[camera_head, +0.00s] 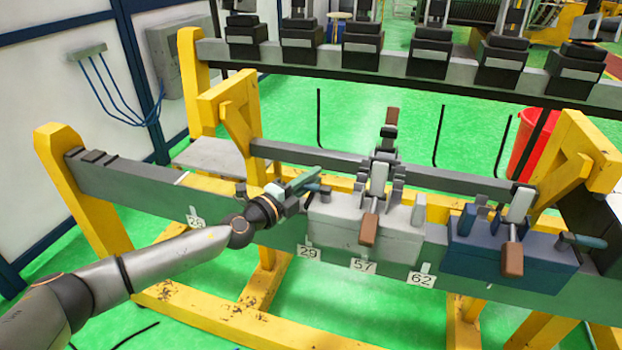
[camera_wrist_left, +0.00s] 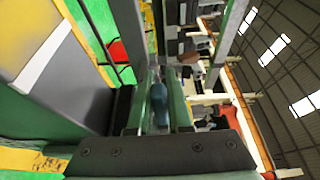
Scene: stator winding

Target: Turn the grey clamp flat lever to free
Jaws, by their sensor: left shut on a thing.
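The grey clamp (camera_head: 335,228) sits on the long grey-green beam, with a brown-tipped lever (camera_head: 369,228) hanging at its front. Its flat lever (camera_wrist_left: 159,101) shows in the left wrist view as a blue-teal bar between my fingers. In the head view the fingers mostly hide this lever, at the clamp's upper left end. My left gripper (camera_head: 306,182) reaches in from the left and is shut on the lever. The left gripper (camera_wrist_left: 158,115) also shows its two green fingers on either side of the bar in the wrist view. My right gripper is not in view.
A blue clamp (camera_head: 490,262) stands on the beam to the right, with its own teal side handle (camera_head: 584,240). Number plates (camera_head: 364,265) hang along the beam (camera_head: 130,190). A yellow frame (camera_head: 235,110) and a rear rail (camera_head: 430,174) stand behind. A red bin (camera_head: 530,145) is at the right.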

